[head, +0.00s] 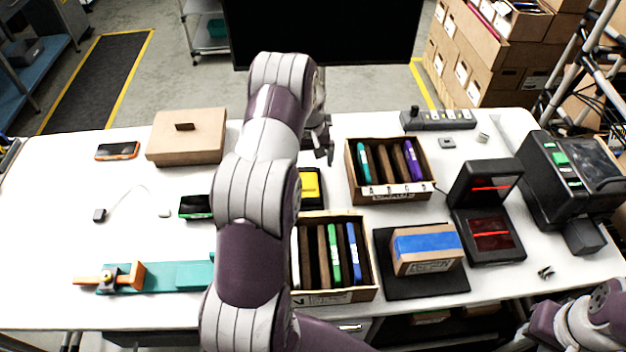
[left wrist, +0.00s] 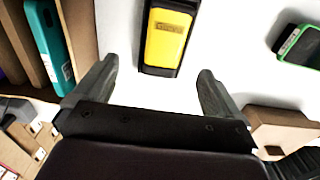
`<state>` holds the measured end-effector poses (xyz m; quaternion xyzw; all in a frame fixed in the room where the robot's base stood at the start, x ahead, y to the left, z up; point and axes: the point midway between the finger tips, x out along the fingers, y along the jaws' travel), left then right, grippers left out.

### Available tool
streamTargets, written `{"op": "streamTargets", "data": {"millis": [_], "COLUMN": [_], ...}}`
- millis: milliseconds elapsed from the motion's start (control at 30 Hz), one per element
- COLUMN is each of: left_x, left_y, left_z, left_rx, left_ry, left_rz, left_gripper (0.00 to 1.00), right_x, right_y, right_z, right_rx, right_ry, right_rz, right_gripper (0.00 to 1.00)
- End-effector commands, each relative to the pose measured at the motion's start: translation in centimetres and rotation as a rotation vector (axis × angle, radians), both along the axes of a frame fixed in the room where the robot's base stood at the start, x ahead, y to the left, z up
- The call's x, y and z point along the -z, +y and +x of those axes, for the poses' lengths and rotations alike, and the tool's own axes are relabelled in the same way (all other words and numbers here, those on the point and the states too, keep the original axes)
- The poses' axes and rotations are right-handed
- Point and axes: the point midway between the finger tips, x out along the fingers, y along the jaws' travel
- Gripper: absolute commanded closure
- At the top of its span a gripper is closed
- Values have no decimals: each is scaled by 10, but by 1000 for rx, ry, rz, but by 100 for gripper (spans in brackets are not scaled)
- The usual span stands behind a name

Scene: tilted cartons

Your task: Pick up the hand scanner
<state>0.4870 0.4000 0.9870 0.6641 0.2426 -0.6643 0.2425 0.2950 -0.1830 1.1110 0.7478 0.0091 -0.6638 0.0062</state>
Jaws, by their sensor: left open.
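A yellow and black hand-held device (head: 309,187) lies on the white table, partly hidden behind my left arm. It also shows in the left wrist view (left wrist: 166,38), ahead of and between the fingers. A green-edged black device (head: 195,206) lies left of my arm and shows at the wrist view's right (left wrist: 298,46). An orange-edged device (head: 117,151) lies at the far left. The pictures do not clearly tell which is the hand scanner. My left gripper (head: 320,143) is open and empty, beyond the yellow device. My right gripper is out of view; part of its arm shows at lower right.
A folder carton (head: 392,191) stands right of the left gripper; another (head: 340,297) stands nearer. A closed brown box (head: 187,137) sits at back left. A blue-topped box (head: 427,245), red-lit scanner units (head: 490,236) and a printer-like machine (head: 575,175) fill the right.

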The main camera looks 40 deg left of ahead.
Motion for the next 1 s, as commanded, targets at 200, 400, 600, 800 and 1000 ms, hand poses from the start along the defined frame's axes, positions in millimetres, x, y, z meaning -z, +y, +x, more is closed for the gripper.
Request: {"op": "streamTargets", "data": {"millis": [200,400,600,800,1000], "left_x": [32,62,87,87,87], "left_y": [0,5,5,5,5], "left_z": [0,-8,-6,-6,-6], "left_rx": [0,-2,0,0,0], "left_ry": [0,4,-1,-1,-1], "left_rz": [0,-2,1,1,1], "left_gripper": [2,2,2,15,57], "right_x": [-13,-38,-38,-37,-37], "right_y": [0,0,0,0,0], "right_z": [0,0,0,0,0], "right_rx": [0,0,0,0,0], "right_ry": [0,0,0,0,0], "right_rz": [0,0,0,0,0], "right_gripper": [68,68,68,68,68]}}
